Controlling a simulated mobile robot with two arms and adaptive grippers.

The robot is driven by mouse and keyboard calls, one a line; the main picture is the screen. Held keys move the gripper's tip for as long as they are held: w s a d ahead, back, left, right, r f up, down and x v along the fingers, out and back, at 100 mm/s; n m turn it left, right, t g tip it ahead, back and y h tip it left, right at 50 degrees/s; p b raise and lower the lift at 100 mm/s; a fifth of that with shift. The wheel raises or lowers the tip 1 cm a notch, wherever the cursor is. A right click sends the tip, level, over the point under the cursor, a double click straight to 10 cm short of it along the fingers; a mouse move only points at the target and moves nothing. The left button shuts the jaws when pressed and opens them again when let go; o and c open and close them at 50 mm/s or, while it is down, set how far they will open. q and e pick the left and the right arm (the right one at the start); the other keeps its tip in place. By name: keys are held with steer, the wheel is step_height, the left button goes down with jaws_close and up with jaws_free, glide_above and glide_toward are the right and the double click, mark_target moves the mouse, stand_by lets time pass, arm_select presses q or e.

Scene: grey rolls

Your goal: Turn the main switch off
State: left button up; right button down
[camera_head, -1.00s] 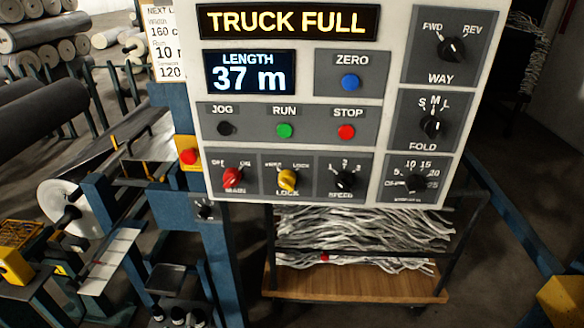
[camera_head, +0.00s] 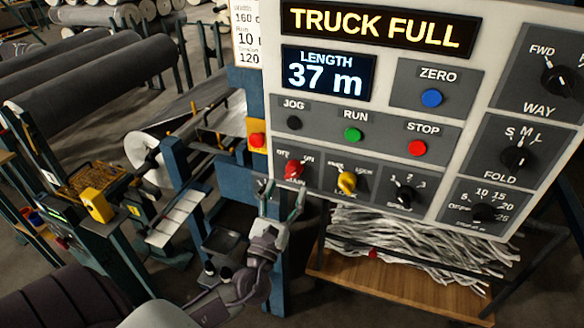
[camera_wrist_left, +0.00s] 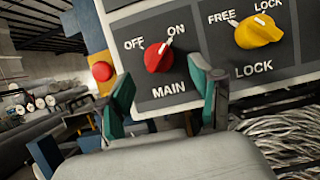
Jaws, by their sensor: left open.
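The main switch is a red knob (camera_head: 293,169) at the lower left of the control panel (camera_head: 470,100). In the left wrist view the red knob (camera_wrist_left: 158,58) stands between the OFF and ON labels, its white pointer towards ON. My left gripper (camera_head: 281,192) is open and empty just below the switch in the head view. In the left wrist view its two green-tipped fingers (camera_wrist_left: 162,85) are spread, one at each lower side of the knob. I cannot tell whether they touch the panel. My right gripper is not in view.
The yellow LOCK knob (camera_wrist_left: 258,30) sits close right of the main switch. A red button on a yellow box (camera_head: 257,140) is close left. The display reads TRUCK FULL (camera_head: 375,27). A wooden-based truck (camera_head: 390,285) with grey strips stands below.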

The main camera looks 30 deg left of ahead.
mark_target(291, 177)
arm_select(q)
steer(key=p+x, duration=0.1)
steer(key=x, duration=0.3)
steer(key=shift+f, duration=0.1)
steer(key=c, duration=1.2)
